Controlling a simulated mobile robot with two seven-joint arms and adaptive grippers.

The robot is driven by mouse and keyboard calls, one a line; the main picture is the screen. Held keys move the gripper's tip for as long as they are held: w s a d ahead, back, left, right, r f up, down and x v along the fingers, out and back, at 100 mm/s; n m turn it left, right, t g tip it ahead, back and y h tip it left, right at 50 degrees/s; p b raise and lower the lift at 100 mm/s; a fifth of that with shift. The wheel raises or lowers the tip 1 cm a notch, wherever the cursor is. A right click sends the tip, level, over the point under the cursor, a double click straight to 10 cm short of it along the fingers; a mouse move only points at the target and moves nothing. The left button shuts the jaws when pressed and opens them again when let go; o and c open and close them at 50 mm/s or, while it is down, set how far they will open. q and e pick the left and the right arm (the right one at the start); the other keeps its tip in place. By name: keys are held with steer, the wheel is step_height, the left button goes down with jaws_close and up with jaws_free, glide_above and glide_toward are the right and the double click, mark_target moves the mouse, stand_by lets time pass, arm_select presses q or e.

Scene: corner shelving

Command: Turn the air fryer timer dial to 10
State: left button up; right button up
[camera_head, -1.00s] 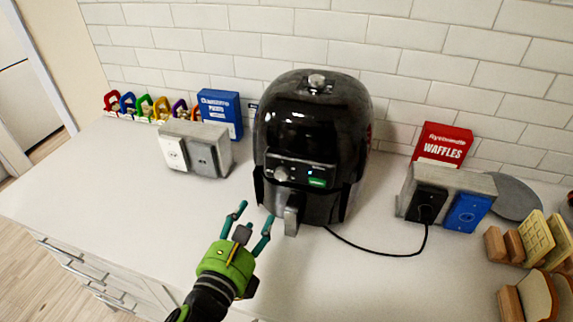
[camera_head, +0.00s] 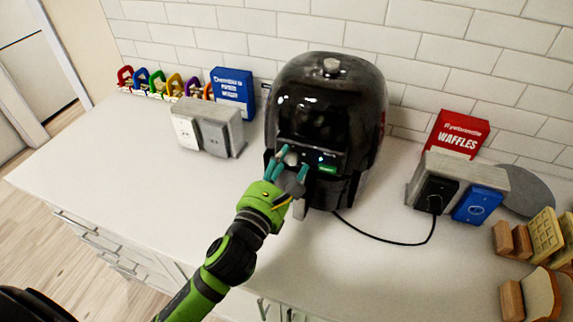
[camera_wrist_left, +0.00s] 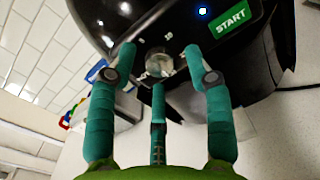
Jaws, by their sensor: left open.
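The black air fryer (camera_head: 325,110) stands upright on the white counter against the tiled wall. Its silver timer dial (camera_head: 291,158) is on the front panel, partly behind my fingers in the head view. In the left wrist view the dial (camera_wrist_left: 159,65) shows between the tips of my three teal fingers. The green START button (camera_wrist_left: 231,18) and a blue light are to its right. My left gripper (camera_head: 288,170) is open in front of the dial; whether a finger touches it I cannot tell. My right gripper is not in view.
A grey outlet block (camera_head: 208,127) and a blue box (camera_head: 232,93) stand left of the fryer. Right of it are another outlet block (camera_head: 484,172) with the fryer's black cord (camera_head: 385,240) plugged in, a red waffles box (camera_head: 457,134) and toast pieces (camera_head: 546,237). The front counter is clear.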

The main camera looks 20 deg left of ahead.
arm_select(q)
jaws_close()
steer(key=n+p, duration=0.1)
steer(key=n, duration=0.3)
steer(key=shift+f, duration=0.1)
steer(key=n, duration=0.4)
steer(key=shift+n, duration=0.4)
steer(key=n, duration=0.4)
steer(key=shift+d+n+t+y, duration=0.1)
steer(key=shift+n+t+y, duration=0.2)
steer(key=n, duration=0.4)
steer(key=shift+y, duration=0.3)
steer(key=n, duration=0.3)
steer(key=shift+n+p, duration=0.3)
steer(key=shift+n, duration=0.1)
steer(key=shift+n+y, duration=0.3)
steer(key=shift+n, duration=1.5)
steer(key=shift+d, duration=0.1)
